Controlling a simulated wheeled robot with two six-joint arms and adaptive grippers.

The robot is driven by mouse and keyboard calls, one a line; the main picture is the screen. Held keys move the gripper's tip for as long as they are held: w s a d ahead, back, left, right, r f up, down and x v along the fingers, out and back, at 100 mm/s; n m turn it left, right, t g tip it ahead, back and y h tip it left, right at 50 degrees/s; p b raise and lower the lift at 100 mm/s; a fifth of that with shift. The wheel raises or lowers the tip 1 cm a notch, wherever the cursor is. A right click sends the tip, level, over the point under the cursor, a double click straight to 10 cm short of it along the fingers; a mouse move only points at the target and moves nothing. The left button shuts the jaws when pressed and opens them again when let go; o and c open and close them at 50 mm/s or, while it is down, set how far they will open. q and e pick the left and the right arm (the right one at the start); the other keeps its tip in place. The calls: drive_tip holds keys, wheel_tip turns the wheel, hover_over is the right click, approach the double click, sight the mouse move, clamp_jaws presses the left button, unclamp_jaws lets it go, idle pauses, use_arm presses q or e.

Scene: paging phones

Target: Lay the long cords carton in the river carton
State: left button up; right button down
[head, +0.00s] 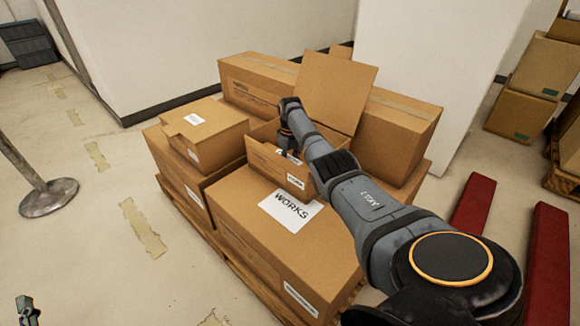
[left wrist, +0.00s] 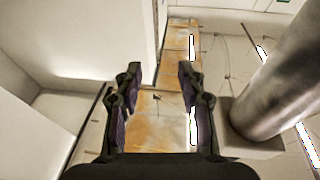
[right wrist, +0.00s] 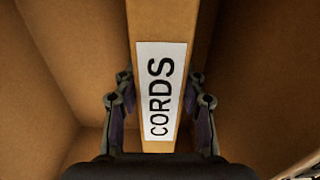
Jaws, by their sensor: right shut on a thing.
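The long cords carton (right wrist: 187,30) is a narrow brown box with a white label reading CORDS, seen in the right wrist view. My right gripper (right wrist: 160,110) is shut on it, one finger on each side. Brown cardboard walls surround them in that view. In the head view my right arm reaches into an open carton (head: 262,155) with a raised flap, and the gripper is mostly hidden there. I cannot read a river label on that open carton.
All stand on a pallet (head: 215,240). A post base (head: 48,198) is at far left. Red bars (head: 474,205) lie right.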

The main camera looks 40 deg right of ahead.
use_arm(q)
drive_tip(key=shift+s+r+t, duration=0.15)
drive_tip(key=shift+r+t, duration=0.25)
drive_tip(key=shift+r, duration=0.55)
use_arm(e)
drive_tip(key=shift+f, duration=0.15)
use_arm(q)
drive_tip(key=shift+r, duration=0.1)
use_arm(e)
drive_tip(key=c, duration=0.8)
unclamp_jaws()
drive_tip(key=shift+f, duration=0.1)
use_arm(q)
drive_tip(key=shift+r, duration=0.2)
use_arm(e)
drive_tip(key=shift+o, duration=0.2)
